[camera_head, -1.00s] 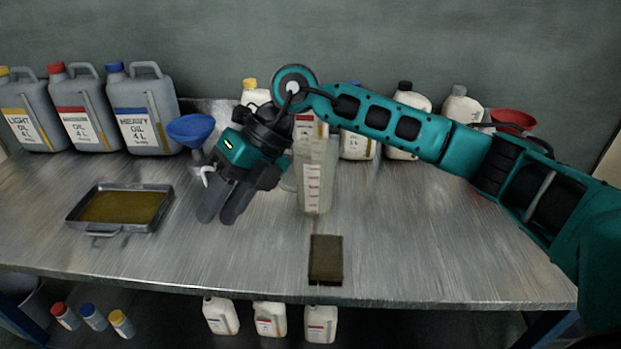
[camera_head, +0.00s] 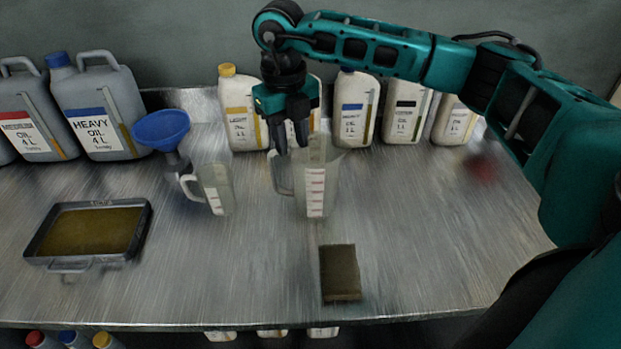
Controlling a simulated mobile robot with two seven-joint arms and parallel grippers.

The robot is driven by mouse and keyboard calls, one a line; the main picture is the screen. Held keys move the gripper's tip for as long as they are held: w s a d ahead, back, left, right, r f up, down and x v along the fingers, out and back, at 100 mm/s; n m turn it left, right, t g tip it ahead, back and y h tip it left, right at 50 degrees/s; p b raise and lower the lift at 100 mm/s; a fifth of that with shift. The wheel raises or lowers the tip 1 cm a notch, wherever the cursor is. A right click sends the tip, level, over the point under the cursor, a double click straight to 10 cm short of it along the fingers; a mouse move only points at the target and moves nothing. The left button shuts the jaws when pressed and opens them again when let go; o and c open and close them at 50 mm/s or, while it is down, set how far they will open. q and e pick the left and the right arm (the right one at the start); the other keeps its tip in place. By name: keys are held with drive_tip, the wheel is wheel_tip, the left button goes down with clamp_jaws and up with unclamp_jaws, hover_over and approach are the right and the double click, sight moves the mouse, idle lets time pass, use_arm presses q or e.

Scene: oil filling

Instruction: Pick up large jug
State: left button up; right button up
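The large jug (camera_head: 325,192) is a clear measuring jug with a red-marked scale. It stands upright on the metal bench near the middle, with its handle (camera_head: 281,176) facing left. A smaller clear jug (camera_head: 218,190) stands to its left, handle also to the left. My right gripper (camera_head: 291,143) points down at the top of the large jug's handle. Its two fingers are apart, with a gap between them. I cannot tell whether they touch the handle. My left gripper is not in view.
A blue funnel (camera_head: 162,130) and grey oil canisters (camera_head: 100,110) stand at the left. Several white bottles (camera_head: 402,112) line the back. An oil-filled tray (camera_head: 95,232) lies front left, a brown block (camera_head: 340,272) front centre. The right front of the bench is clear.

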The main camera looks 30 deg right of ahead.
sight(295, 179)
drive_tip(key=f, duration=0.6)
drive_tip(key=shift+d+f+p, duration=0.2)
drive_tip(key=shift+f+p, duration=0.1)
drive_tip(key=shift+f, duration=0.1)
clamp_jaws()
idle(1.1)
